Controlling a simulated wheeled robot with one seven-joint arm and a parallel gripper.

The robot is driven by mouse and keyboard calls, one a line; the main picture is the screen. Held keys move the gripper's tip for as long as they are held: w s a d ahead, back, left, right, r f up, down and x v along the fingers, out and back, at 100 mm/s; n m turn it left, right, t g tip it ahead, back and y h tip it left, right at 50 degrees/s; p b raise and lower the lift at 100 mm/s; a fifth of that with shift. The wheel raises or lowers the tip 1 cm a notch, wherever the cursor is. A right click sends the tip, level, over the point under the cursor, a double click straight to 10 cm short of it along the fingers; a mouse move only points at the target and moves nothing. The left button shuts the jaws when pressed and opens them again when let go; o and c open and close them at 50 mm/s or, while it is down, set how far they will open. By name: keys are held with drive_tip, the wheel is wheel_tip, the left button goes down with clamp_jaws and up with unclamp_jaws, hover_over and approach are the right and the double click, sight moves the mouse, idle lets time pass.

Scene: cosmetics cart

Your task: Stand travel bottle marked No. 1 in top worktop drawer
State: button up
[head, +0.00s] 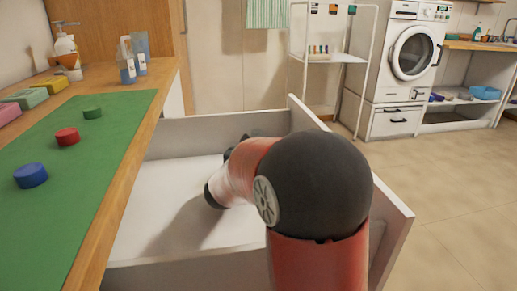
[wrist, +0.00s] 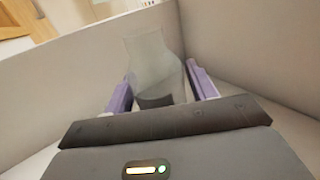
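A clear, pale travel bottle (wrist: 150,65) with a narrower neck is between the purple fingers of my gripper (wrist: 161,92) in the wrist view. Both fingers lie close against its sides, and the gripper appears shut on it. No number is readable on it. The open white worktop drawer (head: 165,222) is in the head view, beside the wooden worktop. My arm reaches down into it and hides the gripper and bottle there. Drawer walls show around the bottle in the wrist view. Whether its base touches the drawer floor cannot be told.
The worktop's green mat (head: 105,150) holds a blue lid (head: 31,175), a red lid (head: 67,137) and a green lid (head: 92,113). Two bottles (head: 127,70) and a pump dispenser (head: 65,46) stand behind. The drawer's front panel (head: 392,235) rises right of my arm.

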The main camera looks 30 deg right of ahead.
drive_tip(key=shift+o, duration=0.7)
drive_tip(key=shift+r+p, duration=0.25)
drive_tip(key=shift+p, duration=0.1)
drive_tip(key=b+v, duration=0.2)
drive_tip(key=v, duration=0.5)
drive_tip(key=shift+s+a+f, duration=0.15)
drive_tip(key=shift+s, duration=0.05)
